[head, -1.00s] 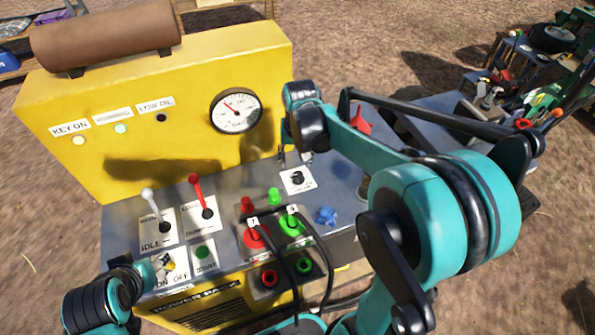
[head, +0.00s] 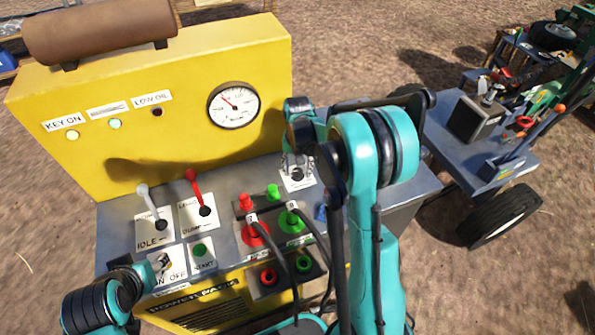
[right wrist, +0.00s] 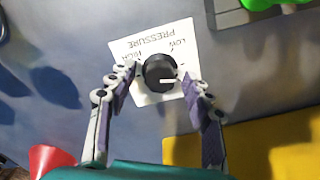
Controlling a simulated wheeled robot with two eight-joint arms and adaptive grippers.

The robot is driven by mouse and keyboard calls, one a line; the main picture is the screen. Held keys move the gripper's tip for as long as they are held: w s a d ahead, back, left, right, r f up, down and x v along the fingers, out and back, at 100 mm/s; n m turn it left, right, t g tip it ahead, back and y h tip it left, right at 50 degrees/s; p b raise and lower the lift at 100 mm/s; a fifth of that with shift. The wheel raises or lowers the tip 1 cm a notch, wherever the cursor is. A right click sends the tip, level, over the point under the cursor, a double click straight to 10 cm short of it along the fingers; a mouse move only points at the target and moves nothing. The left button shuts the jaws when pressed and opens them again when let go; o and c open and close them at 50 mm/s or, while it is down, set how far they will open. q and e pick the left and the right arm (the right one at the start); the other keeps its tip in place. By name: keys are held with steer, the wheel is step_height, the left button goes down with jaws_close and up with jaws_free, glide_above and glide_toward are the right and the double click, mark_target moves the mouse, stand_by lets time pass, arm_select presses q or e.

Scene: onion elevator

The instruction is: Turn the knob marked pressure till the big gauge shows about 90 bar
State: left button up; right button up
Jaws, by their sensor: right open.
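The black pressure knob (right wrist: 160,72) sits on a white plate (right wrist: 150,50) marked PRESSURE, LOW and HIGH, upside down in the right wrist view. Its white pointer line points to the right there. My right gripper (right wrist: 155,92) is open, one finger on each side of the knob; contact cannot be told. In the head view the right gripper (head: 298,165) is over the knob (head: 297,175). The big round gauge (head: 234,105) on the yellow panel has its needle pointing up-left; its numbers are too small to read. My left gripper (head: 150,268) is by the ON/OFF switch, its fingers unclear.
A white-handled lever (head: 150,207) and a red-handled lever (head: 196,190) stand on the left of the deck. Red (head: 254,232) and green (head: 291,219) hose couplings with black hoses stand close to the knob. A blue piece (head: 320,213) is partly hidden by my right arm.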

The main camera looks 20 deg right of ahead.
mark_target(297, 170)
steer(key=c, duration=1.2)
steer(key=shift+o, duration=0.2)
steer(key=shift+n, duration=0.8)
steer(key=o, duration=1.2)
steer(key=shift+c, duration=0.2)
steer(key=shift+r, duration=0.1)
step_height(297, 170, up, 12)
